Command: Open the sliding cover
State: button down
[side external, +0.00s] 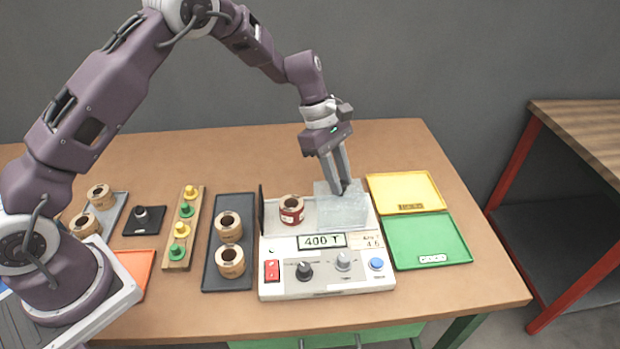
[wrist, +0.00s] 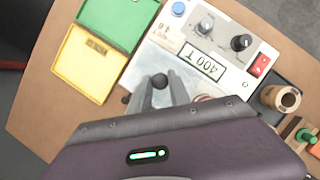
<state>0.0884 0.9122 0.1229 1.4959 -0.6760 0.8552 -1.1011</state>
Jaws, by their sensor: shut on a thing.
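The white winding tester (side external: 330,283) stands near the table's front edge, with a display reading 400 T. Its grey sliding cover (side external: 345,212) sits over the right part of the bay behind the panel. The left part of the bay is uncovered, and a coil with a red label (side external: 291,210) stands there. My gripper (side external: 343,189) reaches down to the top of the cover. In the wrist view its fingers (wrist: 161,88) are shut on the cover's dark round knob (wrist: 159,80). The fingers partly hide the cover (wrist: 150,65) there.
Yellow (side external: 405,193) and green (side external: 428,241) trays lie right of the tester, both empty of coils. A dark tray (side external: 229,282) with two coils lies close on its left. Beyond are a pegged wooden rack (side external: 184,228) and a black fixture (side external: 144,220).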

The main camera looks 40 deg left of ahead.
jog(key=shift+w+d, duration=0.35)
jog(key=shift+w, duration=0.1)
jog(key=c, duration=1.2)
grip_release()
jog(key=shift+c, duration=0.2)
jog(key=shift+r, duration=0.1)
jog(key=v, duration=0.7)
